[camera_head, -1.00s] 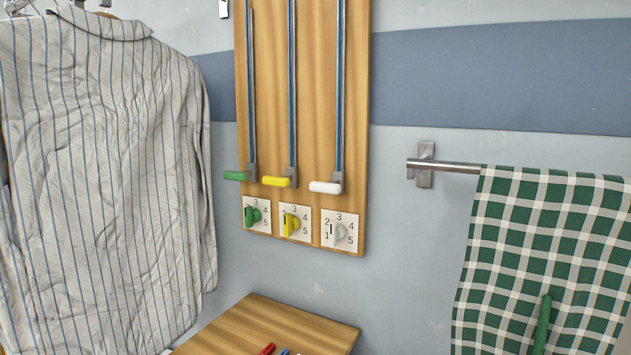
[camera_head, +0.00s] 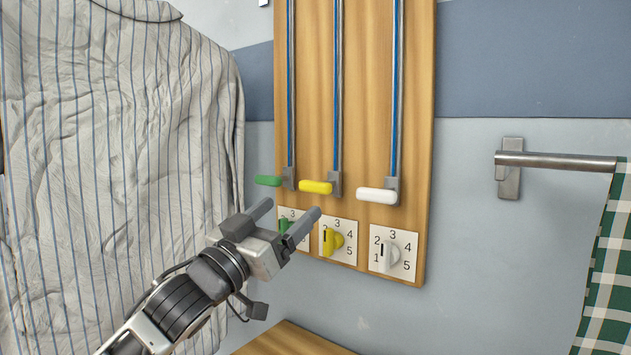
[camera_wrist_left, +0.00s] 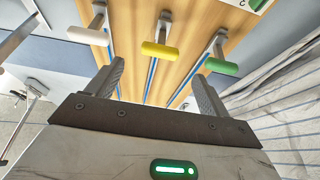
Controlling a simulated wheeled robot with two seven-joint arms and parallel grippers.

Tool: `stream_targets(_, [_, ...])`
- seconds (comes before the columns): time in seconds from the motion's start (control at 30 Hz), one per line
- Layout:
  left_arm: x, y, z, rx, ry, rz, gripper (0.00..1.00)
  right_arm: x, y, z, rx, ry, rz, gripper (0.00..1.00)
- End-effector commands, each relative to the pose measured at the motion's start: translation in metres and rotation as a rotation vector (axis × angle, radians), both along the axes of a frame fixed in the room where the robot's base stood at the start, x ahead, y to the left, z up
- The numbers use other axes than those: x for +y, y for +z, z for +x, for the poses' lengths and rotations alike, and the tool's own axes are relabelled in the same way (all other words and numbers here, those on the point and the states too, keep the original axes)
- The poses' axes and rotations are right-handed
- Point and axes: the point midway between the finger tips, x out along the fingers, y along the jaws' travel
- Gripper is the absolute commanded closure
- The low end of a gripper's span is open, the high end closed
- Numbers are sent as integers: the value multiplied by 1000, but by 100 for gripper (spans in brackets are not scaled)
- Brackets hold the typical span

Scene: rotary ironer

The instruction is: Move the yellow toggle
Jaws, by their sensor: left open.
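A yellow handle (camera_head: 315,187) sits at the bottom of the middle vertical slide on the wooden board. A yellow knob (camera_head: 336,240) is on the numbered plate below it. My left gripper (camera_head: 287,214) is open and empty, just in front of the board, below and a little left of the yellow handle, partly covering the green knob's plate. In the left wrist view the yellow handle (camera_wrist_left: 160,49) lies beyond the gap between the fingers, apart from them. My right gripper is not in view.
A green handle (camera_head: 268,181) and a white handle (camera_head: 376,195) flank the yellow one. A green knob (camera_head: 284,226) and a white knob (camera_head: 391,254) are below. A striped shirt (camera_head: 120,150) hangs left; a metal rail (camera_head: 560,161) with checked cloth (camera_head: 607,290) is right.

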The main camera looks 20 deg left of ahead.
Motion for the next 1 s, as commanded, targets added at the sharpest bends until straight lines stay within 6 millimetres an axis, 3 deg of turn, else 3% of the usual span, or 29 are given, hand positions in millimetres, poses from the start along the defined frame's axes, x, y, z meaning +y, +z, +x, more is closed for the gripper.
stream_targets(0.2, [-15,21,41,-2,0,-1,20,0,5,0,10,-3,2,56])
stream_targets(0.4, [-25,31,67,0,0,-1,20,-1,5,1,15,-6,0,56])
stream_targets(0.87, [-29,34,78,1,-1,1,20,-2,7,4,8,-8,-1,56])
stream_targets(1.0, [-29,34,78,1,-1,1,59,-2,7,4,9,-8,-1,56])
